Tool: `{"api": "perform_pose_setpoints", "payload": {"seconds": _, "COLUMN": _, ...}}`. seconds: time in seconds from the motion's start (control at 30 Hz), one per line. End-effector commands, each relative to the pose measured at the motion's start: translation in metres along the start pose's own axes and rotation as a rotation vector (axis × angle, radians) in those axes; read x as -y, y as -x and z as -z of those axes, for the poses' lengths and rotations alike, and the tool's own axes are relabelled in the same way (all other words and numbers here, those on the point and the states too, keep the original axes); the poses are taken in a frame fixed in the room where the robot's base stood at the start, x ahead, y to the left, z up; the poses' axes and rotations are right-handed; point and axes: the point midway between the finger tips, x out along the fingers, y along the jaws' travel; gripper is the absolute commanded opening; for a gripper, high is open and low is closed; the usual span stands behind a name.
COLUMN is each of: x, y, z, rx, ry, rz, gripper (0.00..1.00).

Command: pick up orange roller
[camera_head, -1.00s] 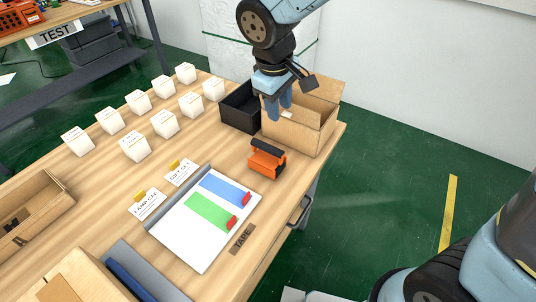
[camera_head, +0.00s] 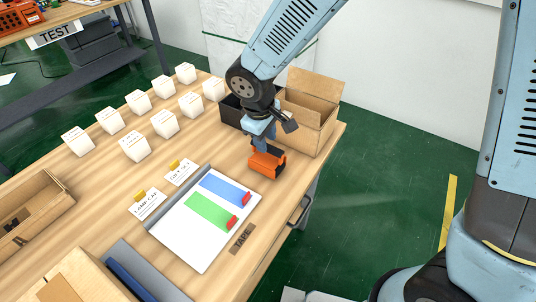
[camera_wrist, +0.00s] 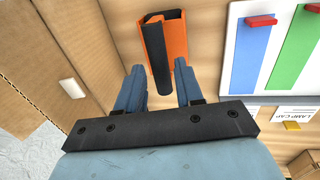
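The orange roller (camera_head: 267,162) stands on the wooden table beside the white board, with a black bar along one side. My gripper (camera_head: 264,146) is directly above it, pointing down, and its fingers hide part of the roller's top. In the wrist view the roller (camera_wrist: 174,38) lies just beyond the fingertips, its black bar reaching toward the gap between them. There my gripper (camera_wrist: 159,70) is open, with its two blue fingers apart and nothing seen clamped between them. I cannot tell whether the fingers touch the roller.
An open cardboard box (camera_head: 304,129) and a black bin (camera_head: 231,111) stand close behind the roller. The white board (camera_head: 190,236) with blue and green strips lies to its left. Several white boxes (camera_head: 164,124) stand farther left. The table's right edge is near.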

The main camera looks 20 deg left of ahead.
Motion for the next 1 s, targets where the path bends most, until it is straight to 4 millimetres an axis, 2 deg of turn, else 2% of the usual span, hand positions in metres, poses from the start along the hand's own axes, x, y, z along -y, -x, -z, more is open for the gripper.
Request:
{"api": "perform_pose_setpoints", "payload": {"seconds": 0.33, "x": 0.000, "y": -0.042, "z": -0.007, "rx": 0.003, "ry": 0.002, "rz": 0.001, "gripper": 0.36}}
{"api": "perform_pose_setpoints", "payload": {"seconds": 0.7, "x": 0.000, "y": -0.050, "z": -0.007, "rx": 0.000, "ry": 0.000, "rz": 0.000, "gripper": 0.36}}
{"api": "perform_pose_setpoints", "payload": {"seconds": 1.0, "x": 0.000, "y": -0.049, "z": -0.007, "rx": 0.000, "ry": 0.001, "rz": 0.000, "gripper": 0.08}}
